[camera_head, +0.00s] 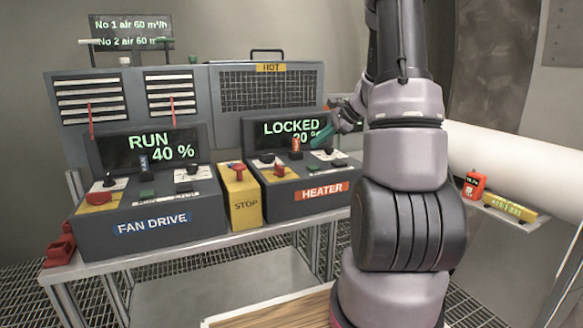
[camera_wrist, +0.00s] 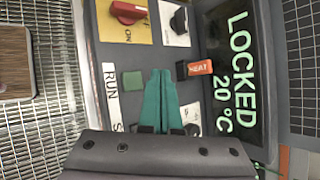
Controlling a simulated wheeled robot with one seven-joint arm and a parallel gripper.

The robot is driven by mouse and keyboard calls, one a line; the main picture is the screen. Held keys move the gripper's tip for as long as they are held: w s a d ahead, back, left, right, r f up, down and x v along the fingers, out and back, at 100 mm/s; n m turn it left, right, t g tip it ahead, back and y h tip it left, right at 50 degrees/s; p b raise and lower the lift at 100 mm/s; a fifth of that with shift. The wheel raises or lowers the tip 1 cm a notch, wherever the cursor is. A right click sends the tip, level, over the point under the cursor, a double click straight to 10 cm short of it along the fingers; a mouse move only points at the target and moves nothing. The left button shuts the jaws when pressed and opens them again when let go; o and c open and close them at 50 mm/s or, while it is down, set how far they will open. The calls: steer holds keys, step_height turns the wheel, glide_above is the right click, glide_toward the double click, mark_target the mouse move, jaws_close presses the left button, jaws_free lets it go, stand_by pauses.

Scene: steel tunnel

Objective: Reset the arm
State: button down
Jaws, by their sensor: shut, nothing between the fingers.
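My gripper (camera_head: 322,140) is over the right side of the heater console (camera_head: 305,203), with my arm rising in front of the bench. Its teal fingers are shut with nothing between them; they fill the lower middle of the wrist view (camera_wrist: 160,75). In that view the fingertips show between a green square button (camera_wrist: 133,79) and a red-orange HEAT tag (camera_wrist: 200,68). I cannot tell whether they touch the panel. The heater display (camera_wrist: 235,75) reads LOCKED and 20 °C.
The fan drive console (camera_head: 150,215), reading RUN 40 %, stands on the left. A yellow STOP box (camera_head: 240,195) sits between the consoles. A white pipe (camera_head: 520,170) and a small shelf with a red meter (camera_head: 475,185) and yellow device (camera_head: 510,204) are at right.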

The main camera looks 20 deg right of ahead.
steer(key=s+a+r+n, duration=0.3)
steer(key=s+a+r, duration=0.1)
steer(key=a+r, duration=0.25)
steer(key=s+a+r+n+h, duration=0.1)
steer(key=s+a+r+n, duration=0.2)
steer(key=s, duration=0.4)
steer(key=s+a+r+n+h, duration=0.2)
steer(key=s+a+r+n, duration=0.1)
steer(key=s, duration=0.5)
steer(key=s+a+r+n+h, duration=0.1)
steer(key=s+a+r+n, duration=0.2)
steer(key=s, duration=0.4)
steer(key=shift+s+a+r+n+t, duration=0.25)
steer(key=shift+a+r+n, duration=0.2)
steer(key=shift+n, duration=0.65)
